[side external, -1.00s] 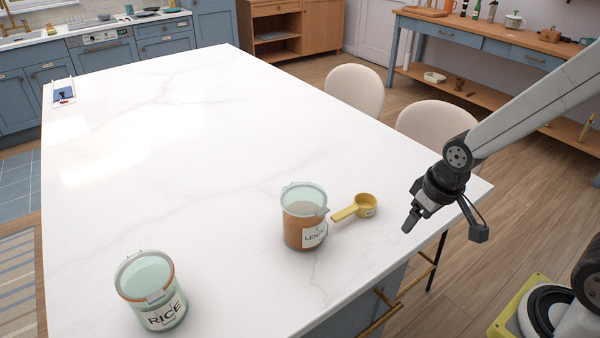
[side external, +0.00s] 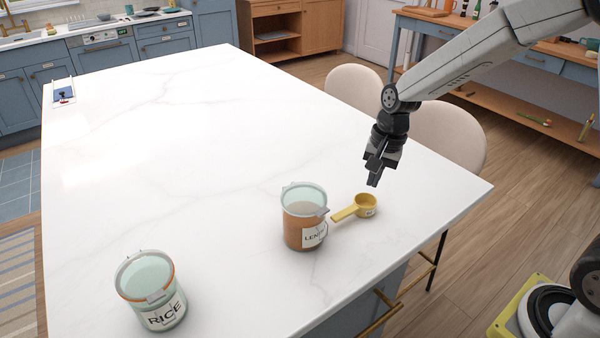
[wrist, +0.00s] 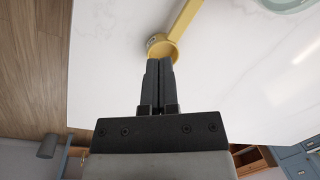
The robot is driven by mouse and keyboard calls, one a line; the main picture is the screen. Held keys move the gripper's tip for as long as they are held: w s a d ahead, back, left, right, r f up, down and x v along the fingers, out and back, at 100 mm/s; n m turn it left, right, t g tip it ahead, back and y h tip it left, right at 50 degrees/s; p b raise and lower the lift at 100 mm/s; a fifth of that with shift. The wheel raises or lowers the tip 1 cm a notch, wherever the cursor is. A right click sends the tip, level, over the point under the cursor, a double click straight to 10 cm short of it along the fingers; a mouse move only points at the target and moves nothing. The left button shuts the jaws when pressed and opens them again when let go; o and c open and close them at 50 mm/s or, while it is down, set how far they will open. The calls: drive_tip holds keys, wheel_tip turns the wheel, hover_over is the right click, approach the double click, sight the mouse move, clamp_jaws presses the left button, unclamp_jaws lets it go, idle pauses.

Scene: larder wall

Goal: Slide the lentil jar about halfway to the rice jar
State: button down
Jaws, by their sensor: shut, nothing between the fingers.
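The lentil jar (side external: 304,228) stands upright on the white counter, with a glass top, brown contents and a "LENTIL" label partly in view. The rice jar (side external: 157,296) stands upright at the front left, apart from it. My gripper (side external: 374,181) is shut and empty, pointing down above the counter, to the right of the lentil jar and near the yellow scoop's cup. In the wrist view my gripper's fingers (wrist: 160,68) are together, overlapping the scoop cup in the picture. A pale glass rim, probably the lentil jar's, shows at the wrist view's top right corner (wrist: 290,4).
A yellow measuring scoop (side external: 366,204) lies right of the lentil jar, its handle toward the jar. The counter (side external: 200,180) between the two jars is clear. Two pale chairs (side external: 355,90) stand along the far right edge. A small blue-and-white item (side external: 64,91) lies at the far left.

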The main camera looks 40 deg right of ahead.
drive_tip(key=w+m+g+y, duration=0.1)
drive_tip(key=w+m, duration=0.5)
drive_tip(key=w, duration=0.1)
drive_tip(key=shift+a+r+m+y, duration=0.2)
drive_tip(key=shift+r+m+y, duration=0.1)
drive_tip(key=shift+r+y, duration=0.1)
drive_tip(key=shift+f, duration=0.25)
drive_tip(key=x, duration=0.9)
drive_tip(key=shift+a+f, duration=0.1)
drive_tip(key=shift+f, duration=0.05)
drive_tip(key=shift+a+f, duration=0.15)
drive_tip(key=shift+a, duration=1.9)
drive_tip(key=shift+a, duration=0.1)
drive_tip(key=a, duration=1.6)
drive_tip(key=shift+s+a, duration=0.25)
drive_tip(key=shift+s, duration=0.15)
